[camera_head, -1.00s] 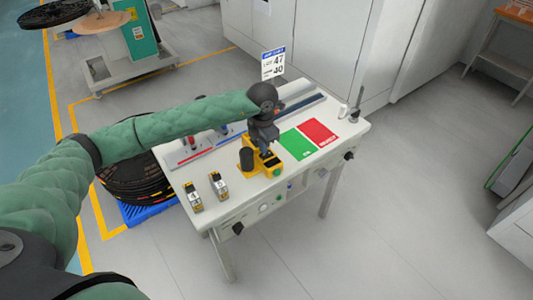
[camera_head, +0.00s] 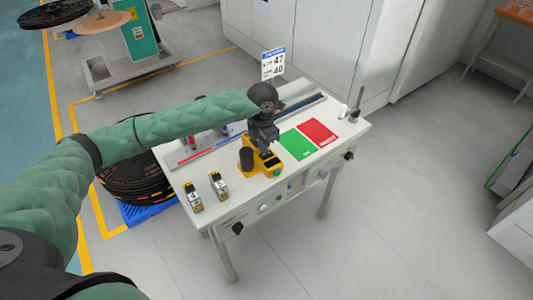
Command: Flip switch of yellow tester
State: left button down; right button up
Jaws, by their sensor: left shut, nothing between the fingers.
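The yellow tester (camera_head: 262,172) sits on the white table (camera_head: 240,200), left of the green mat. A black cylinder (camera_head: 246,158) stands on its left part, and a small green spot shows near its front. My left gripper (camera_head: 265,153) is shut, points down and is right over the tester's top. Its fingertips are close to the tester's dark top face; I cannot tell whether they touch it. The switch is too small or hidden behind the fingers to make out. My right gripper is not in view.
A green mat (camera_head: 297,144) and a red mat (camera_head: 318,133) lie right of the tester. Two small numbered blocks (camera_head: 193,197) (camera_head: 218,184) stand at the front left. A sign (camera_head: 272,64) stands behind. Black reels (camera_head: 135,180) lie on the left floor.

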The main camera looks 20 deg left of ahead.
pick_arm(q)
jog(key=shift+f+b, duration=0.75)
jog(key=shift+f, duration=0.2)
dwell(0.6)
jog(key=shift+r, duration=0.2)
jog(key=shift+r+p, duration=0.7)
jog(key=shift+r, duration=2.65)
